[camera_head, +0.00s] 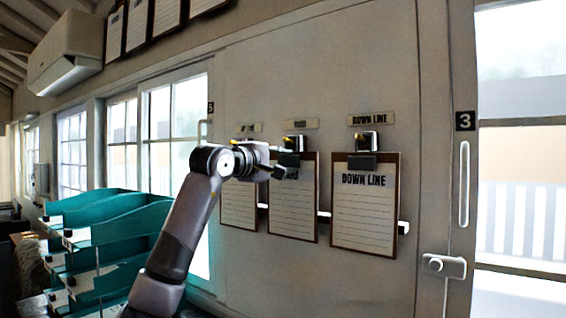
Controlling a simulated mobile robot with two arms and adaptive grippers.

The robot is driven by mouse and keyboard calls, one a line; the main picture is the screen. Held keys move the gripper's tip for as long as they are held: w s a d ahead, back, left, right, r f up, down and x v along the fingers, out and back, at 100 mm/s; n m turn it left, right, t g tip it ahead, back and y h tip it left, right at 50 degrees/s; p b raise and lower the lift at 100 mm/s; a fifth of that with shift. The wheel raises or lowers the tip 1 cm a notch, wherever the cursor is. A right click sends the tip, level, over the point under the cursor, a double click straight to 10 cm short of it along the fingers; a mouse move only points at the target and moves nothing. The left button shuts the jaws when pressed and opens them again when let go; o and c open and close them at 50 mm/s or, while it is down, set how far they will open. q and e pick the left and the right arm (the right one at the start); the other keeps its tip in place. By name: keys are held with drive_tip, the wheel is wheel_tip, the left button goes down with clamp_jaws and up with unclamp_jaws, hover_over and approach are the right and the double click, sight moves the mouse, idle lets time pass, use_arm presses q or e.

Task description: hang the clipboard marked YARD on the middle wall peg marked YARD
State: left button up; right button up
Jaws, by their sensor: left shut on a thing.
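The middle clipboard (293,215) is upright against the wall panel, its dark clip close below the middle peg (295,143). The label above that peg (299,124) is blurred but appears to read YARD. My left gripper (284,172) reaches in from the left and is shut at the upper part of the middle clipboard, covering where its name would show. I cannot tell whether the clip is seated on the peg. My right gripper is not in view.
A clipboard marked DOWN LINE (364,215) hangs on the right peg. Another clipboard (239,208) hangs at the left, partly behind my arm. Teal trays (130,222) stand at the lower left. A door with a handle (444,266) is at the right.

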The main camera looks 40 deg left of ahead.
use_arm(q)
drive_tip(key=o, duration=1.2)
drive_tip(key=shift+c, duration=0.2)
drive_tip(key=o, duration=0.5)
drive_tip(key=shift+s, duration=0.1)
drive_tip(key=shift+s+d+b, duration=0.2)
drive_tip(key=shift+s+b, duration=0.3)
drive_tip(key=shift+s, duration=1.3)
drive_tip(key=shift+s+d+b, duration=0.2)
drive_tip(key=shift+s+b, duration=0.25)
drive_tip(key=shift+s, duration=1.4)
drive_tip(key=shift+s+d+b, duration=0.2)
drive_tip(key=shift+s+b, duration=0.3)
drive_tip(key=shift+s, duration=1.3)
